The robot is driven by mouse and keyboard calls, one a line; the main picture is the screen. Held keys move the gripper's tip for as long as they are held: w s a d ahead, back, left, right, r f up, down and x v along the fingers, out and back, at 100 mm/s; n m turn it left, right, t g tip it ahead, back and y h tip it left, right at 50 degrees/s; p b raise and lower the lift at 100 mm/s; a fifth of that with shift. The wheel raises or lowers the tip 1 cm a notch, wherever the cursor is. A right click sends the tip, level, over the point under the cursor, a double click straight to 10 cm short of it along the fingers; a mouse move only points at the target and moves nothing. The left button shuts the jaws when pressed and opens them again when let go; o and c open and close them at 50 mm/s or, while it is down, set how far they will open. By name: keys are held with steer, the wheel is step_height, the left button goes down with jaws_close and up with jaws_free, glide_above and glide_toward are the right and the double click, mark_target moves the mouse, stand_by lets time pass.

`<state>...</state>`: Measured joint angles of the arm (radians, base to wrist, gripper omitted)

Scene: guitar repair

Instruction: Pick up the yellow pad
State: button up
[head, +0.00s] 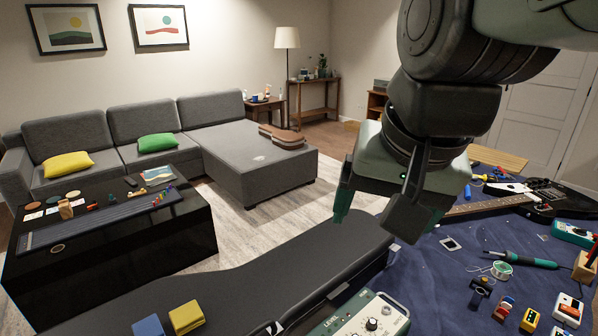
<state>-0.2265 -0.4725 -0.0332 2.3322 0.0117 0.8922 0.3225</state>
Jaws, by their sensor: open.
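A yellow pad (187,317), a small soft-looking block, lies at the bottom left of the head view on a dark grey case-like surface (240,285). A similar blue pad (149,326) lies just left of it, partly cut off by the picture edge. My gripper (374,218) hangs right of centre, pointing down, with its two fingers apart and nothing between them. It is up and to the right of the yellow pad, well apart from it, above the far right end of the dark surface.
A pale green device with a knob (370,324) stands at the bottom centre. A blue cloth (432,290) on the right holds an electric guitar (545,197), a soldering iron (520,258) and several small parts. A black low table (150,243) and a grey sofa (245,150) stand beyond.

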steer(key=w+a+f+m+g, duration=0.1)
steer(key=w+a+f, duration=0.1)
steer(key=w+a, duration=0.3)
steer(key=w+a+f+m+g, duration=0.1)
steer(key=w+a+f+m, duration=0.1)
steer(key=a, duration=0.5)
steer(key=m+g+h, duration=0.1)
steer(key=m+g, duration=0.1)
steer(key=m, duration=0.3)
glide_above(185, 314)
step_height(185, 314, down, 21)
steer(key=shift+d+r, duration=0.1)
steer(key=shift+d, duration=0.05)
steer(key=shift+f, duration=3.1)
steer(key=shift+c, duration=0.5)
steer(key=c, duration=1)
